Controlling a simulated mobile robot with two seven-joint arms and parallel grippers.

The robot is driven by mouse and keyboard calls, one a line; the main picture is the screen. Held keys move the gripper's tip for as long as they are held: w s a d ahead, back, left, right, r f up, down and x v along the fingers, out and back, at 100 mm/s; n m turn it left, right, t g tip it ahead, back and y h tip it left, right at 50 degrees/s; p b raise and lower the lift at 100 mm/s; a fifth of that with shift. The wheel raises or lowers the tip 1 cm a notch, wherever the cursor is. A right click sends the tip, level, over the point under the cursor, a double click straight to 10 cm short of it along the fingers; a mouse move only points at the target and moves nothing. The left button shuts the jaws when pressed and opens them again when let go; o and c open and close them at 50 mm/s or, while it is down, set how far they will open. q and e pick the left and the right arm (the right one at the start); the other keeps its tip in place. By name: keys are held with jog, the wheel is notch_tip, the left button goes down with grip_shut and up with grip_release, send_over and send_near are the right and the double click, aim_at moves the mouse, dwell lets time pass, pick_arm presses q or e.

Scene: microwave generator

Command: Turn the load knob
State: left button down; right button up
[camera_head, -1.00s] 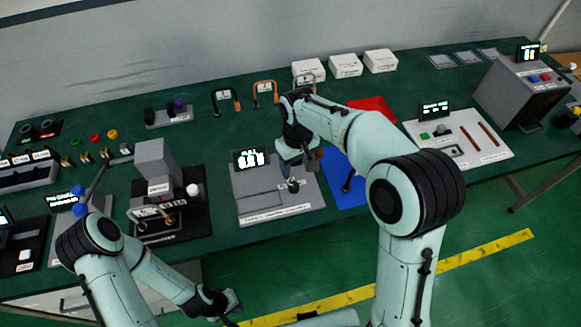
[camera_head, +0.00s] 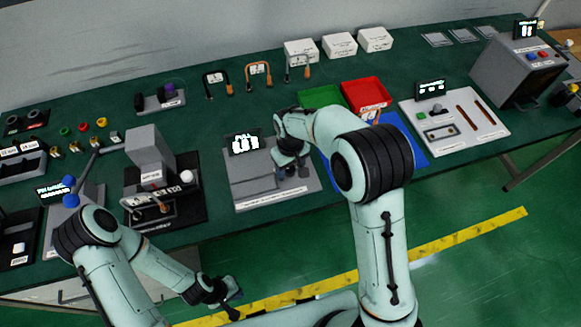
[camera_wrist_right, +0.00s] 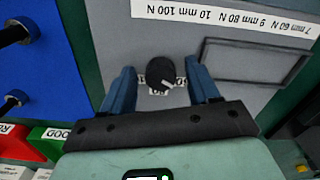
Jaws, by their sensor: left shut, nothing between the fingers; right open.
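The load knob (camera_wrist_right: 160,72) is a round black knob with a white mark, on a grey panel (camera_wrist_right: 112,20). My right gripper (camera_wrist_right: 161,76) is open, with one blue finger on each side of the knob in the right wrist view. I cannot tell whether the fingers touch it. In the head view the right gripper (camera_head: 292,167) is over the right part of the grey panel (camera_head: 262,193) and hides the knob. A small lit display (camera_head: 244,144) stands at the panel's back. My left gripper (camera_head: 232,309) is shut and empty in front of the table.
A blue mat (camera_head: 407,140), red bin (camera_head: 366,93) and green bin (camera_head: 322,97) are right of the panel. A grey press-like fixture (camera_head: 149,160) stands to its left. White boxes (camera_head: 340,45) are at the back. A white board (camera_head: 480,115) lies further right.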

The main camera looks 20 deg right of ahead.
jog(key=shift+f, duration=0.2)
jog(key=c, duration=1)
jog(key=shift+c, duration=0.2)
jog(key=shift+m, duration=0.4)
jog(key=m, duration=0.5)
jog(key=shift+a+r+m, duration=0.1)
jog(key=shift+a+m, duration=0.05)
jog(key=shift+m, duration=0.15)
jog(key=m, duration=0.5)
jog(key=shift+w+a, duration=0.1)
jog(key=shift+m, duration=0.3)
